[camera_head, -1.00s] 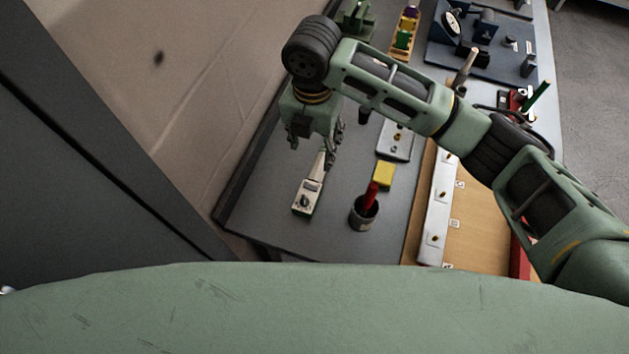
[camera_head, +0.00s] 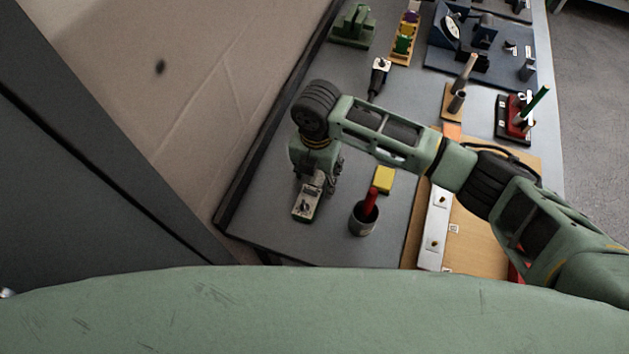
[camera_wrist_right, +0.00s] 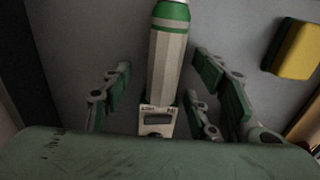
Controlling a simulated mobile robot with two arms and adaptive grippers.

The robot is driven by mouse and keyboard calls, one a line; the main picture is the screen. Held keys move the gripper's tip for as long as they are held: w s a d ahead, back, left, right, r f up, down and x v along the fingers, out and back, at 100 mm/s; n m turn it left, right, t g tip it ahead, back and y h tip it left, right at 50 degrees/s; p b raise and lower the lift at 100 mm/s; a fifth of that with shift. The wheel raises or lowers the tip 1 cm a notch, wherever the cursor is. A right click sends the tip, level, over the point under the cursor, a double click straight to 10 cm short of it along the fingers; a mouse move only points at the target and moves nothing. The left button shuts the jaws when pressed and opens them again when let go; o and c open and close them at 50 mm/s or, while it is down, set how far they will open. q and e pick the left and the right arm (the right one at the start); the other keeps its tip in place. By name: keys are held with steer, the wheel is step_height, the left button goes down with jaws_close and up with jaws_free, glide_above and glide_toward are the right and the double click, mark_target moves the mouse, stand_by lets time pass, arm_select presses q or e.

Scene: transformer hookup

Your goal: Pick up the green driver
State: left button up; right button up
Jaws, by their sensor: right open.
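My right gripper (camera_head: 318,182) is low over the left part of the bench, above a pale handheld device (camera_head: 305,206). In the right wrist view the gripper's open fingers (camera_wrist_right: 163,95) stand on both sides of this device (camera_wrist_right: 165,60), which has a long, tapered grey-white body with a green band. I cannot tell whether they touch it. A thin green rod (camera_head: 538,100), perhaps the green driver, leans up from a red and black stand (camera_head: 515,122) at the far right, away from the gripper. My left gripper is not in view.
A wooden board with white plates (camera_head: 436,220) lies further right. A dark tool (camera_head: 379,78) and a green fixture (camera_head: 353,25) lie behind.

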mark_target(320, 172)
jaws_close()
steer(key=shift+a, duration=0.1)
stand_by(0.4)
steer(key=shift+w+r, duration=0.1)
steer(key=shift+r+b, duration=0.35)
steer(key=shift+r, duration=0.15)
steer(key=r, duration=0.1)
steer(key=r+b, duration=0.1)
steer(key=d+r, duration=0.1)
steer(key=shift+w+d+r+b, duration=0.1)
steer(key=shift+w+r+b, duration=0.05)
steer(key=shift+w+b, duration=0.15)
steer(key=w+d+r+b, duration=0.3)
steer(key=d+r, duration=0.3)
steer(key=d, duration=0.3)
steer(key=shift+w+d+r, duration=0.25)
steer(key=shift+w+r, duration=0.05)
steer(key=shift+w, duration=0.35)
